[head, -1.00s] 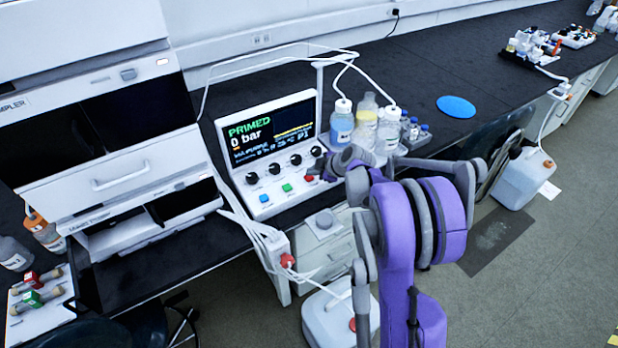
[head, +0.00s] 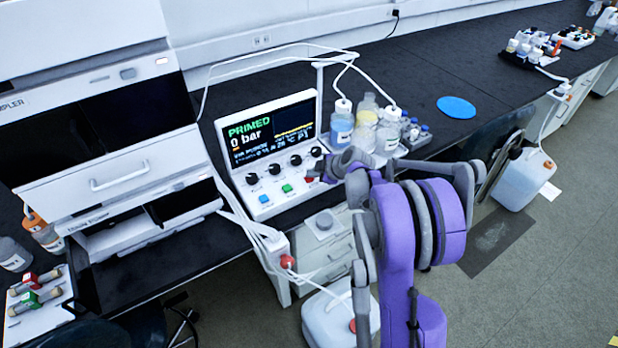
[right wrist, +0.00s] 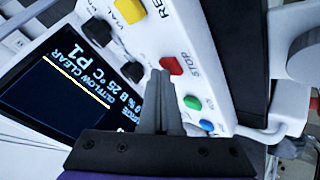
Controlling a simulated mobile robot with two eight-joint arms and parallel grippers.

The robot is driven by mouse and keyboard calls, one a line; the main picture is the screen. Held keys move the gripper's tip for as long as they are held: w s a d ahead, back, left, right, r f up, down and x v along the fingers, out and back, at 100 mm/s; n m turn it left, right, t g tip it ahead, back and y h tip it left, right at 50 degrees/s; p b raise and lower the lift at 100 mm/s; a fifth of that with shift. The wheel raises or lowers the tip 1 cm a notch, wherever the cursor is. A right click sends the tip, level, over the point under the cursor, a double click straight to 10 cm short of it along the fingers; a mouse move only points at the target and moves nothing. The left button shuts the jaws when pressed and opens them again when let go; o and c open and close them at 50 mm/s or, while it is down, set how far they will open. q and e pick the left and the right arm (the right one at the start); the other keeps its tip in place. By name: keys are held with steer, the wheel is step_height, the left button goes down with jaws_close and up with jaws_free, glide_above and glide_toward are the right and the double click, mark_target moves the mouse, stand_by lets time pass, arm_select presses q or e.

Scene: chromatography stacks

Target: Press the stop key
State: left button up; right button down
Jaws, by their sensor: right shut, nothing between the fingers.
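The stop key is a small red button (right wrist: 171,65) with "STOP" printed beside it, on the sloping white panel of the pump console (head: 262,213). In the head view the red key (head: 309,179) is partly covered by my right gripper (head: 319,174). My right gripper is shut and empty. In the right wrist view its fingertips (right wrist: 160,76) are right at the red key's edge; I cannot tell whether they touch it. The console screen (head: 268,132) reads "PRIMED" and "0 bar". My left gripper is not in view.
A green key (right wrist: 192,102), a blue key (right wrist: 206,125) and a yellow key (right wrist: 160,8) are near the red one. Black knobs (right wrist: 97,31) line the panel below the screen. Bottles (head: 341,124) stand just right of the console, close to my right arm.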

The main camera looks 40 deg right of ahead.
mark_target(312, 179)
steer(key=shift+f, duration=0.1)
stand_by(0.4)
steer(key=shift+r+p, duration=0.6)
steer(key=shift+r, duration=0.35)
steer(key=shift+r+p, duration=1.65)
steer(key=shift+r, duration=0.9)
steer(key=shift+f, duration=0.1)
